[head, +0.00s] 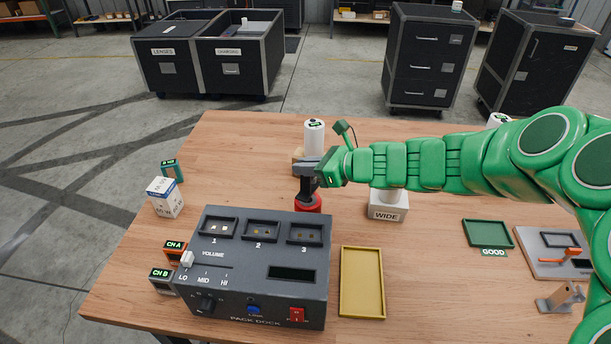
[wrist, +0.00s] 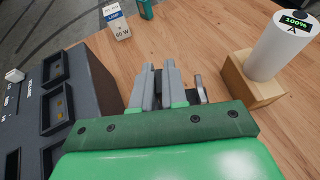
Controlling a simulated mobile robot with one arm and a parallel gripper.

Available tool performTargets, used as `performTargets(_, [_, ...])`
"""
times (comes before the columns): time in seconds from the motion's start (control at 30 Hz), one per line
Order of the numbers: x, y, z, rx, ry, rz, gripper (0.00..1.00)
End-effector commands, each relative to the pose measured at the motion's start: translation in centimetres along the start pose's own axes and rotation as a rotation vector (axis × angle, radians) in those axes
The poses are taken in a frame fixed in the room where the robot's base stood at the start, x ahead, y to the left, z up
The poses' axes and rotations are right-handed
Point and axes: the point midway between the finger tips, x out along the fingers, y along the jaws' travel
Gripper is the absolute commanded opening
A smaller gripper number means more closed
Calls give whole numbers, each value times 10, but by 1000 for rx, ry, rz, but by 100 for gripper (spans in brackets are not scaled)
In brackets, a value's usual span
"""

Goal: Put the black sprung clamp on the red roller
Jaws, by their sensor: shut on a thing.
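My gripper (head: 309,166) reaches in from the right, behind the grey pack dock. Its grey fingers are shut on a black piece, the sprung clamp (head: 307,188), which hangs below them. The red roller (head: 308,204) shows right under the clamp, its lower part hidden by the dock. The clamp's lower end meets the roller's top in the head view; whether they touch or the clamp grips it, I cannot tell. In the wrist view the fingers (wrist: 154,88) are close together, with a small dark and silver part at their right. The roller is hidden there.
The pack dock (head: 252,290) stands close in front of the gripper. A white cylinder (head: 314,138) on a wooden block is just behind it. A white WIDE stand (head: 388,212) is to the right, a yellow tray (head: 362,249) at front. Bare table lies left of the cylinder.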

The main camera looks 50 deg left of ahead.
Motion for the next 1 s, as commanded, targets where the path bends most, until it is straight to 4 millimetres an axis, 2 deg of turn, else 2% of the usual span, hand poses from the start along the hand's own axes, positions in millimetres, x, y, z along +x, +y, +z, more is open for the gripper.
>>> performTargets(0.2, [7, -4, -5, -1, 0, 0, 0])
performTargets(0.43, [18, -5, -32, 2, 1, -1, 0])
performTargets(0.77, [18, -5, -34, 0, 0, -1, 0])
performTargets(0.8, [18, -5, -35, 0, 0, -1, 14])
performTargets(0.97, [18, -5, -34, 0, 0, -1, 38])
performTargets(1.0, [18, -5, -34, 0, 0, -1, 38])
